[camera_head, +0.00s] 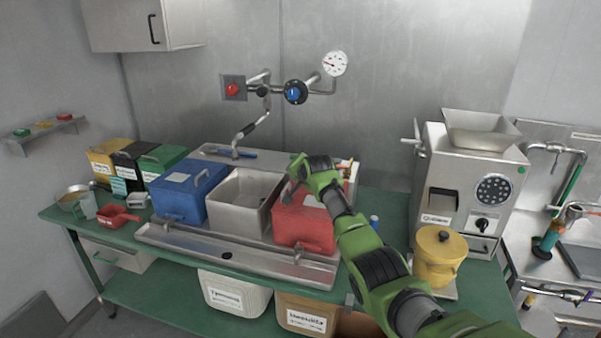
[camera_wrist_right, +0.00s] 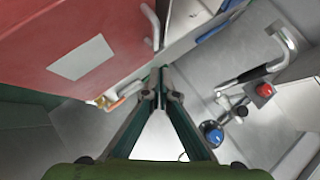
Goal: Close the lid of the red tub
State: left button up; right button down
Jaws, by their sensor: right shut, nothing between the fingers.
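The red tub (camera_head: 303,228) sits on the steel tray to the right of the open steel bin. Its lid, with a white label (camera_head: 312,201), is partly hidden behind my right gripper. I cannot tell if the lid is fully down. In the right wrist view the red surface (camera_wrist_right: 40,45) fills the upper left, with a white label and a pale handle (camera_wrist_right: 152,25) at its right edge. My right gripper (camera_head: 291,182) is over the tub. Its fingertips (camera_wrist_right: 160,90) are together and empty, apart from the handle in the wrist view. My left gripper is not in view.
A blue tub (camera_head: 187,195) and an open steel bin (camera_head: 240,203) stand to the left. A yellow pot (camera_head: 440,258) and a grinder (camera_head: 465,185) stand to the right. A faucet (camera_head: 250,125) and blue knob (camera_head: 295,92) are on the wall behind.

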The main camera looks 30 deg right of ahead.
jog(key=b+v, duration=0.1)
jog(key=v, duration=0.6)
jog(key=shift+r, duration=0.4)
